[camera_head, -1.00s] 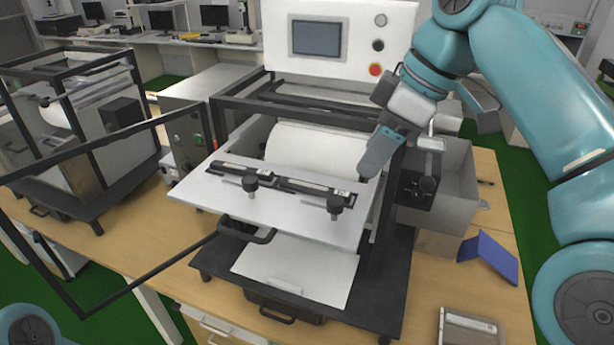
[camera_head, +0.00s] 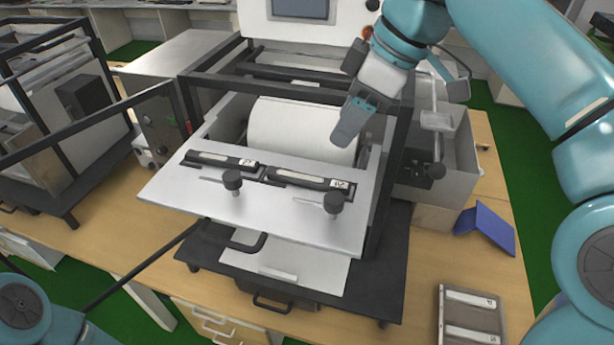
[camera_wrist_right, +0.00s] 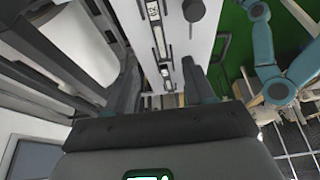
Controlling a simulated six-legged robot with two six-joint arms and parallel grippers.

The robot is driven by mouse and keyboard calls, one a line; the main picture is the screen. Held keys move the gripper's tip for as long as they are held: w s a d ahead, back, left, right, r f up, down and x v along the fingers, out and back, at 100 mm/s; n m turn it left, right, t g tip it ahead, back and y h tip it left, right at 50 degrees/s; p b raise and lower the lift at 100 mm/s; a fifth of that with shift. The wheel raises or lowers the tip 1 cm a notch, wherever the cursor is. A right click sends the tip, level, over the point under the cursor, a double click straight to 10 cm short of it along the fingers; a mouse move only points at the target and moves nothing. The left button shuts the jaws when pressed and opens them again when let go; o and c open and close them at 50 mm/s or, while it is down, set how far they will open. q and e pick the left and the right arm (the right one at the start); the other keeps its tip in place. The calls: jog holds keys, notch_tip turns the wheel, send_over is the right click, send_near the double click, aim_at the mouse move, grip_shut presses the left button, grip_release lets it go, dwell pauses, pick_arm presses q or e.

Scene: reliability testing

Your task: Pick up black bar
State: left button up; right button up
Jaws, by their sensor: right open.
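Two black bars with white labels lie end to end on the silver plate (camera_head: 270,212) of the open machine: a left bar (camera_head: 222,161) and a right bar (camera_head: 310,179). My right gripper (camera_head: 345,130) hangs above and behind the right bar, apart from it and empty. In the right wrist view the fingers of the right gripper (camera_wrist_right: 160,85) are spread, with the plate (camera_wrist_right: 190,45) and a labelled black bar (camera_wrist_right: 157,35) beyond them. My left gripper is out of view; only part of my left arm shows at lower left.
Two black knobs (camera_head: 232,181) (camera_head: 333,203) stand at the plate's front. A white drum (camera_head: 290,130) sits behind the plate inside a dark frame (camera_head: 385,130). A blue angled piece (camera_head: 485,225) and a tray with metal bars (camera_head: 470,315) lie on the wooden table at right.

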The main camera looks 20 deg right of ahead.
send_near(311, 179)
jog(key=shift+w+a+f, duration=0.25)
jog(key=shift+w+f, duration=0.25)
jog(key=shift+f, duration=0.25)
jog(key=shift+s+d+f+b, duration=0.1)
jog(key=shift+d+f+b, duration=0.05)
jog(key=shift+f+b, duration=0.2)
jog(key=shift+s+f, duration=0.15)
jog(key=shift+s, duration=0.05)
jog(key=x, duration=0.3)
jog(key=p+x, duration=0.1)
jog(key=x, duration=0.1)
jog(key=shift+w+a, duration=0.35)
jog(key=shift+d+f, duration=0.1)
jog(key=shift+f, duration=0.05)
jog(key=shift+s+a, duration=0.2)
jog(key=shift+s, duration=0.05)
jog(key=shift+w+a, duration=0.1)
jog(key=shift+a, duration=0.05)
jog(key=shift+c, duration=0.6)
jog(key=shift+w, duration=0.2)
grip_shut()
jog(key=shift+s, duration=0.2)
